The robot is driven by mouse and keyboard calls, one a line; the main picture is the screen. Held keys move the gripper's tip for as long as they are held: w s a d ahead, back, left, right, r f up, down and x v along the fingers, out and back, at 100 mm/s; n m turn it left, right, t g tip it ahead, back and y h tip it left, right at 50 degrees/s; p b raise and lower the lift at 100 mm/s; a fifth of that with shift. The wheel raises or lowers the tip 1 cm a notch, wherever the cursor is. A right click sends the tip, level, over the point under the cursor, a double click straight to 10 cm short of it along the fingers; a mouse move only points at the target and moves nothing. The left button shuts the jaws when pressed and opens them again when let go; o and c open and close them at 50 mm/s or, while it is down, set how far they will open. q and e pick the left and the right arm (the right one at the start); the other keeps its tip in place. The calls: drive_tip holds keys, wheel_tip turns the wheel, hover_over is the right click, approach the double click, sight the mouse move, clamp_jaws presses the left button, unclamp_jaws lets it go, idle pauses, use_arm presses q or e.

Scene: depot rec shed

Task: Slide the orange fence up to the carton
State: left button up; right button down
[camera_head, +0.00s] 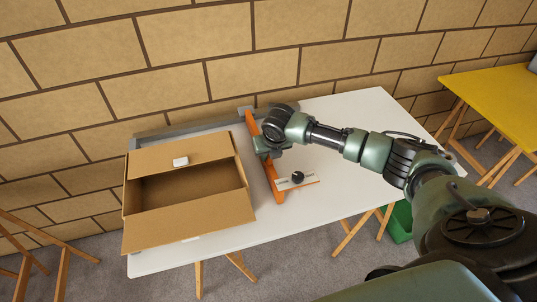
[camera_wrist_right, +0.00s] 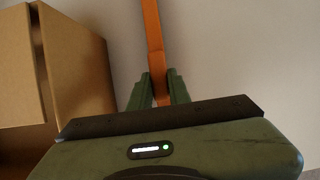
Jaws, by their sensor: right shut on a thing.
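The orange fence (camera_head: 267,172) is a long narrow bar lying across the white table, just right of the carton (camera_head: 250,203). The carton is brown cardboard, open, with an empty-looking inside. A narrow gap seems to lie between fence and carton in the head view. My right gripper (camera_head: 264,153) is shut on the fence near its middle. In the right wrist view the fence (camera_wrist_right: 152,45) runs up from between the green fingers (camera_wrist_right: 160,92), and the carton (camera_wrist_right: 75,70) stands to the left, apart from it. My left gripper is in neither view.
A grey rail (camera_head: 190,128) runs along the table's back edge. A small plate with a black knob (camera_head: 297,177) sits at the fence's near end. The white table (camera_head: 345,110) is bare to the right. A yellow table (camera_head: 495,90) and green bin (camera_head: 400,222) stand at right.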

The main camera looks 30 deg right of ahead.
idle(0.6)
drive_tip(key=a, duration=0.2)
drive_tip(key=w+a+p, duration=0.1)
drive_tip(key=a, duration=0.1)
drive_tip(key=shift+a, duration=0.1)
drive_tip(key=c, duration=1.4)
unclamp_jaws()
drive_tip(key=shift+o, duration=0.4)
drive_tip(key=v, duration=0.7)
drive_tip(key=shift+s+r+b, duration=0.2)
drive_tip(key=shift+r+b, duration=0.15)
drive_tip(key=shift+r, duration=0.05)
